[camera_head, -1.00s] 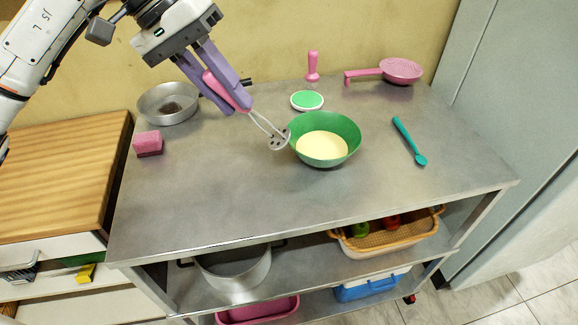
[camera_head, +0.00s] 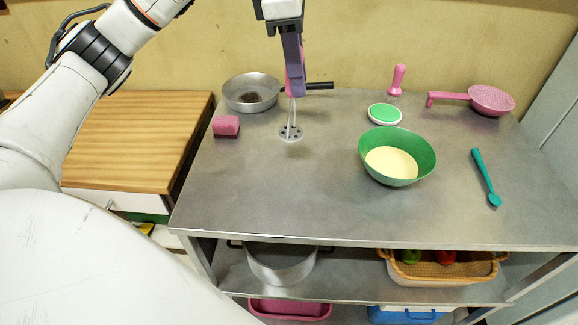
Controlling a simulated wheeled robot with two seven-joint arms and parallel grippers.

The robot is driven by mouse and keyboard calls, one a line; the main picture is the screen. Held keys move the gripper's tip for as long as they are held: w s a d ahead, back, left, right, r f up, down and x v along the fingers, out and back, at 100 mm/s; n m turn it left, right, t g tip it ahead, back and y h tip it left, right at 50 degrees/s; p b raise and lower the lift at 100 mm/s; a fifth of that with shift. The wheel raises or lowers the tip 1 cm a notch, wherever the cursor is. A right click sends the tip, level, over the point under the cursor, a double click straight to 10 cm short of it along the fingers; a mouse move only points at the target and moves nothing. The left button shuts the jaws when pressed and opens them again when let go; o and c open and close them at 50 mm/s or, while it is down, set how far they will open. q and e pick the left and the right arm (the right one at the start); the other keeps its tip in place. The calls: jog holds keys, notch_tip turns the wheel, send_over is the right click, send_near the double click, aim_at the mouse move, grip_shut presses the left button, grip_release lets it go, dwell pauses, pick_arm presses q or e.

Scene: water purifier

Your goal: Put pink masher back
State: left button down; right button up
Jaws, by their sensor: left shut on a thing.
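The pink masher has a pink handle and a perforated metal head (camera_head: 291,133). My left gripper (camera_head: 297,92), with purple fingers, is shut on its handle. The masher hangs nearly upright, head down, over the metal table (camera_head: 290,190), between the pan and the green bowl. I cannot tell whether its head touches the tabletop. The green bowl (camera_head: 424,150) with a pale yellow mash stands to the right of it. My right gripper is not in view.
A metal pan (camera_head: 234,94) with a dark handle stands behind left, near a pink sponge (camera_head: 226,125). The table's front middle is clear.

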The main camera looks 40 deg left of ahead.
aim_at(291, 133)
pick_arm(q)
jog(key=n, duration=0.1)
jog(key=a+n, duration=0.1)
jog(key=n, duration=0.1)
jog(key=shift+r, duration=0.2)
jog(key=shift+a+f+n, duration=0.1)
jog(key=shift+f+n, duration=0.15)
jog(key=shift+n, duration=0.05)
notch_tip(291, 133, down, 10)
jog(key=shift+r, duration=0.25)
jog(key=shift+f, duration=0.2)
jog(key=c, duration=1.5)
grip_release()
jog(key=shift+c, duration=0.2)
jog(key=shift+r, duration=0.15)
notch_tip(291, 133, up, 12)
jog(key=s+a, duration=0.1)
jog(key=shift+s+a, duration=0.2)
jog(key=shift+s, duration=0.15)
